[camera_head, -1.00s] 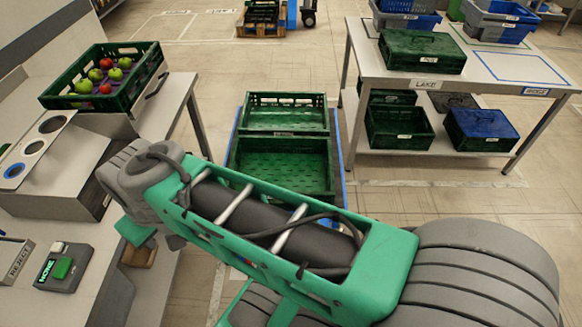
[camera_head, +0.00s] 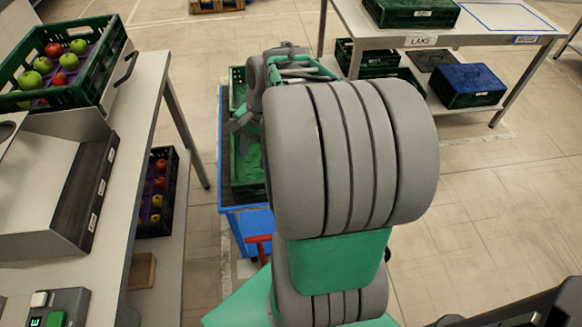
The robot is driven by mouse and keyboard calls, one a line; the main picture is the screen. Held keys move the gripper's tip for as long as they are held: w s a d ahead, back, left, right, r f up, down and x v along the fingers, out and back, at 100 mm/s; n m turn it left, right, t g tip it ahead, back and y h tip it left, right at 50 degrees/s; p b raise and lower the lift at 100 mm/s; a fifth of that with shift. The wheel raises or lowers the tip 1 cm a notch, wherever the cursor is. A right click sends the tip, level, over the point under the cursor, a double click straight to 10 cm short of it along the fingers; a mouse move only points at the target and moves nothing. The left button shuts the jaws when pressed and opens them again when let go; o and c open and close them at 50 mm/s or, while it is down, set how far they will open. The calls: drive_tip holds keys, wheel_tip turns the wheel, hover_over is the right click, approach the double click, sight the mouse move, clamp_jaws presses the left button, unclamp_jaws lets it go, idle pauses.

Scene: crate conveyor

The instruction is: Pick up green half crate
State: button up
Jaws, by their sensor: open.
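Green crates stand on a blue cart; a strip of a green crate (camera_head: 249,168) shows to the left of my arm. My arm covers most of them, so I cannot tell where one ends and another begins. My gripper (camera_head: 243,138) is open over the left part of the crates, partly hidden behind my arm. I cannot tell whether it touches a crate wall. No crate is seen between its fingers.
A green crate of apples (camera_head: 48,95) sits on the left table. A dark crate of apples (camera_head: 157,195) is on a lower shelf. The blue cart (camera_head: 248,224) has a red handle. A right table holds a lidded green crate (camera_head: 412,13); a blue-lidded crate (camera_head: 467,85) is beneath.

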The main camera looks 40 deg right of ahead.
drive_tip(key=s+d+f+m+b, duration=0.1)
drive_tip(key=d+f+m, duration=0.2)
drive_tip(key=d+f, duration=0.1)
drive_tip(key=s+d+f+m+y+b, duration=0.1)
drive_tip(key=s+d+f+m+b, duration=0.1)
drive_tip(key=d+f+m, duration=0.2)
drive_tip(key=s+d+f+m+y+b, duration=0.1)
drive_tip(key=d+f+m+b, duration=0.1)
drive_tip(key=d+f+m, duration=0.2)
drive_tip(key=shift+s+d+f+t, duration=0.15)
drive_tip(key=shift+d+f, duration=0.05)
drive_tip(key=shift+f, duration=0.35)
drive_tip(key=shift+s+d+f+t, duration=0.15)
drive_tip(key=shift+d+f, duration=0.05)
drive_tip(key=shift+f, duration=0.3)
drive_tip(key=shift+a+f, duration=0.1)
drive_tip(key=shift+f, duration=0.25)
drive_tip(key=b+x, duration=0.1)
drive_tip(key=x, duration=0.2)
drive_tip(key=b+x, duration=0.1)
drive_tip(key=x, duration=0.2)
drive_tip(key=shift+w+a+f, duration=0.2)
drive_tip(key=shift+a, duration=0.15)
clamp_jaws()
drive_tip(key=shift+w+r, duration=0.1)
